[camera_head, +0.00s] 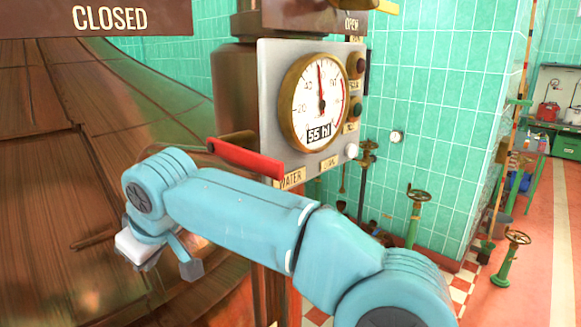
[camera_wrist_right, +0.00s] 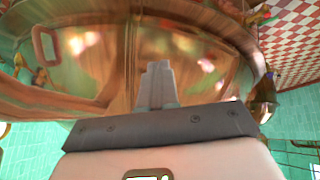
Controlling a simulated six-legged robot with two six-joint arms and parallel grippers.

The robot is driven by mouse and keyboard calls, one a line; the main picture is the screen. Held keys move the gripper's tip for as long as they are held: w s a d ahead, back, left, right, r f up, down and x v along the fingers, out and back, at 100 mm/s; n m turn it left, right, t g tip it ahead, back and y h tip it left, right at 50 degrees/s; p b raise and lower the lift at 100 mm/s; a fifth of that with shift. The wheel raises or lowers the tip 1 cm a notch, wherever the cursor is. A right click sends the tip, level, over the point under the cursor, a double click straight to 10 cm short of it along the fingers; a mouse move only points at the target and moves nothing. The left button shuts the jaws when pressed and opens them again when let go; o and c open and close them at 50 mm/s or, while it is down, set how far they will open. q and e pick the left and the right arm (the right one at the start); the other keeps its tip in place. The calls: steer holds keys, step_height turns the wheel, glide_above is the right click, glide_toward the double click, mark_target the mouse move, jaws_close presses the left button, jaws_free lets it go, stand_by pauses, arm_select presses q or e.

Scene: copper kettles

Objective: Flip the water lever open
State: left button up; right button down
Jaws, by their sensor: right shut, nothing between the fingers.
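The water lever (camera_head: 245,160) has a red handle and sticks out to the left of the grey gauge panel, just above a tag reading WATER (camera_head: 290,178). The red handle slopes down to the right. My right arm passes in front of and below the lever, and its hand hangs lower left of the handle, apart from it, over the copper kettle (camera_head: 100,150). In the right wrist view my right gripper (camera_wrist_right: 157,70) is shut and empty, its fingers pointing at shiny copper. The lever cannot be made out there. My left gripper is not in view.
The grey panel (camera_head: 268,75) carries a round gauge (camera_head: 313,100) with a 55 hl display and several knobs. A CLOSED sign (camera_head: 110,18) hangs at upper left.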

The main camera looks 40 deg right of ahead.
steer(key=s+d+r+m+t+p, duration=0.1)
steer(key=s+d+r, duration=0.3)
steer(key=r, duration=0.5)
steer(key=s+d+r+p, duration=0.1)
steer(key=s+d+r, duration=0.1)
steer(key=s+r, duration=0.55)
steer(key=s+d+r+m+t+p, duration=0.1)
steer(key=s+d+r+p, duration=0.2)
steer(key=r, duration=0.7)
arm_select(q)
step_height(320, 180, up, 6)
arm_select(e)
steer(key=s+d+r+m, duration=0.1)
steer(key=s+d+r, duration=0.1)
steer(key=s, duration=0.3)
steer(key=s+d+r+m, duration=0.1)
steer(key=s+d+r, duration=0.2)
steer(key=s+d, duration=0.2)
steer(key=shift+s+r, duration=0.15)
steer(key=shift+s, duration=0.4)
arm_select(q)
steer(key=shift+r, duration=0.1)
arm_select(e)
steer(key=shift+d, duration=0.15)
